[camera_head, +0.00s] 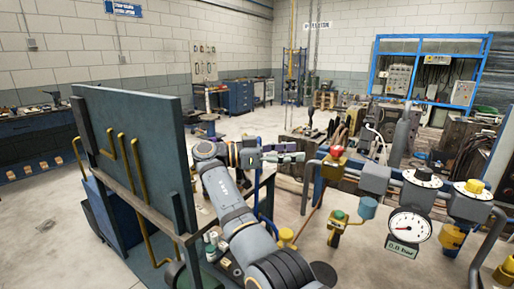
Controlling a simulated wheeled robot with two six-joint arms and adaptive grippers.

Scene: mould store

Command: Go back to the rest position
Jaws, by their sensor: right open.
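My right arm comes up from the bottom middle of the head view and bends at its wrist. My right gripper (290,152) points to the right, with its two fingers apart and nothing seen between them. It shows in front of the open floor, left of the pipework with the red-topped valve (336,152). My left gripper is not in view.
A dark blue-green panel (145,150) with yellow pipes stands close on the left of my arm. Grey pipes with a pressure gauge (409,226) and valves fill the right foreground. Small items lie low beside the arm. Free floor (262,122) lies behind the gripper.

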